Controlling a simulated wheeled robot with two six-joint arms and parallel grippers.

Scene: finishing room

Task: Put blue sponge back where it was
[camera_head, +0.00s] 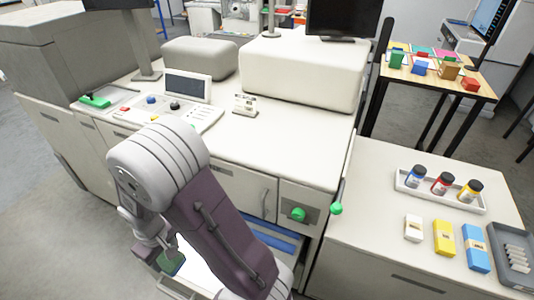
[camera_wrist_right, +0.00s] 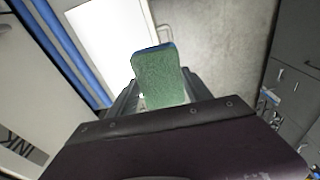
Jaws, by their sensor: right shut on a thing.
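The sponge (camera_wrist_right: 158,80) is a block with a green face and a thin blue edge along its far end. My right gripper (camera_wrist_right: 160,98) is shut on it. In the head view the sponge (camera_head: 171,264) hangs below my right gripper (camera_head: 160,247), low in front of the cabinet and at the left side of an open drawer (camera_head: 176,287). The sponge looks clear of the drawer, but its height is hard to tell. My right arm hides much of the drawer. My left gripper is not in view.
A white sheet (camera_head: 197,268) lies in the drawer area. A counter at right holds a tray of bottles (camera_head: 440,202), white, yellow and blue packs (camera_head: 475,248) and a grey tray (camera_head: 515,258). A green knob (camera_head: 298,214) is on the cabinet front. Floor at left is clear.

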